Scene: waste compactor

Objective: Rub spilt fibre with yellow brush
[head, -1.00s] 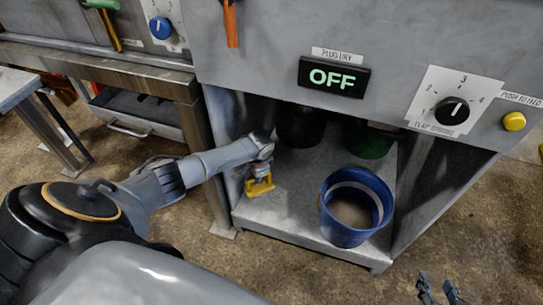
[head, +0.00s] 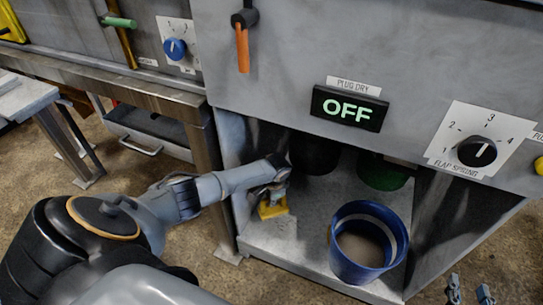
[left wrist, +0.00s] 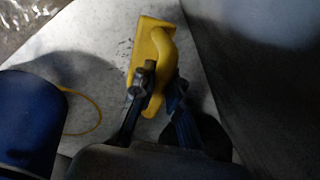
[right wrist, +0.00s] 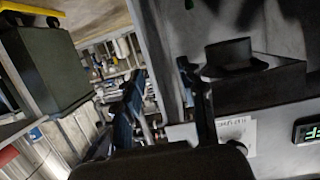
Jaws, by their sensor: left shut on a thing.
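My left gripper (head: 275,192) is shut on the yellow brush (head: 272,208), low over the left part of the grey shelf inside the machine. In the left wrist view the brush (left wrist: 150,55) sits between the two fingers (left wrist: 160,88), its base against or just above the pale shelf surface. Small dark specks, perhaps the spilt fibre (left wrist: 126,48), show beside the brush's left edge. Contact with them cannot be made out. My right gripper (head: 471,292) is at the bottom right of the head view, outside the machine. Its fingers stand apart and empty in the right wrist view (right wrist: 165,90).
A blue bucket (head: 338,255) stands on the shelf (head: 290,252) right of the brush. A black bin (head: 313,155) and a green bin (head: 384,176) stand behind. A thin yellow curved line (left wrist: 92,125) shows on the shelf. The side wall (head: 232,150) is close left.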

